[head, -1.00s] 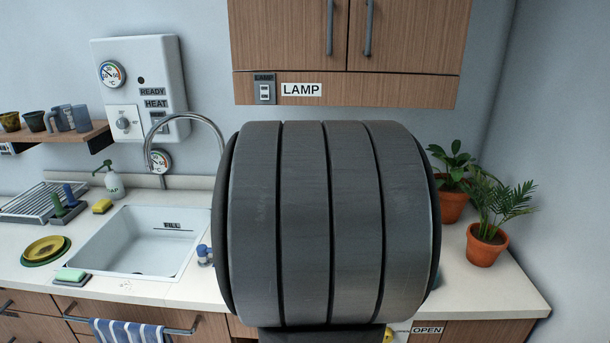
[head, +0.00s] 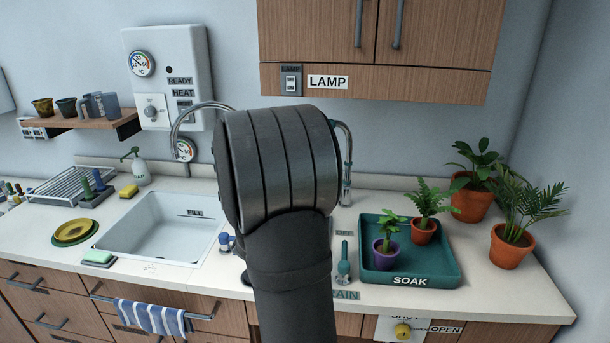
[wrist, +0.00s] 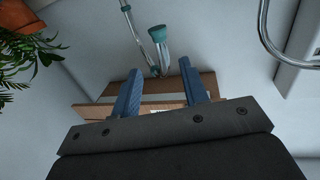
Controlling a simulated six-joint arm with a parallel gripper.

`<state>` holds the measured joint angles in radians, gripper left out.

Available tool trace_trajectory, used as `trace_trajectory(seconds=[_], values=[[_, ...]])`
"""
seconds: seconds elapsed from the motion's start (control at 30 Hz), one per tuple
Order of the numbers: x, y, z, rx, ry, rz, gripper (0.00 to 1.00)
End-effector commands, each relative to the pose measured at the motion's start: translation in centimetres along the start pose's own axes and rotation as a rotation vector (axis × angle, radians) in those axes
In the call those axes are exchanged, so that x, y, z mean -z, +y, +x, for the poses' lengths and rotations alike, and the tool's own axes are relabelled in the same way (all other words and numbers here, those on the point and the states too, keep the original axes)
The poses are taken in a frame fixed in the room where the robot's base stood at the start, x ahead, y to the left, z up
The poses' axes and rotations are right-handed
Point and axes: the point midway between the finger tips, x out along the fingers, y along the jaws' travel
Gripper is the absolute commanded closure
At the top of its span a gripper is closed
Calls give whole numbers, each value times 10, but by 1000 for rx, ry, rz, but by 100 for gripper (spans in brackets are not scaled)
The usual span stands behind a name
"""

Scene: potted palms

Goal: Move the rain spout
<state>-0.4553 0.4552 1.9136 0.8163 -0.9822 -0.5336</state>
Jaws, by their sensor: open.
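The rain spout is a thin grey curved pipe with teal fittings. In the head view (head: 349,150) it rises behind the counter's tray side, and its left end is hidden behind my arm. In the wrist view (wrist: 162,38), which looks turned over, its curved end with a teal fitting lies ahead of my gripper (wrist: 161,67), roughly in line with the gap. The two blue fingers are apart with nothing held. I cannot tell how far the pipe is from the fingertips. My arm hides the gripper in the head view.
A teal SOAK tray (head: 450,268) holds two small potted plants. Two larger palms (head: 510,245) stand at right. The RAIN lever (head: 344,262) is at the tray's left. The sink (head: 160,228) and chrome faucet (head: 190,108) are left. A wooden cabinet (head: 375,82) hangs above.

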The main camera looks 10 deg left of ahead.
Motion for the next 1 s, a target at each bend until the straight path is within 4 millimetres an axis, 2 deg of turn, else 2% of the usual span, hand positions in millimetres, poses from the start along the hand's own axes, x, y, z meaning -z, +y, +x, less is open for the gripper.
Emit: trace_trajectory(seconds=[0.03,0.3,0.5,0.7,1.0], values=[[-1,1,12,-4,0,0,59],[0,2,72,-3,0,0,59],[0,1,108,-2,0,0,59],[0,1,127,-1,0,0,59],[0,1,130,0,0,0,59]])
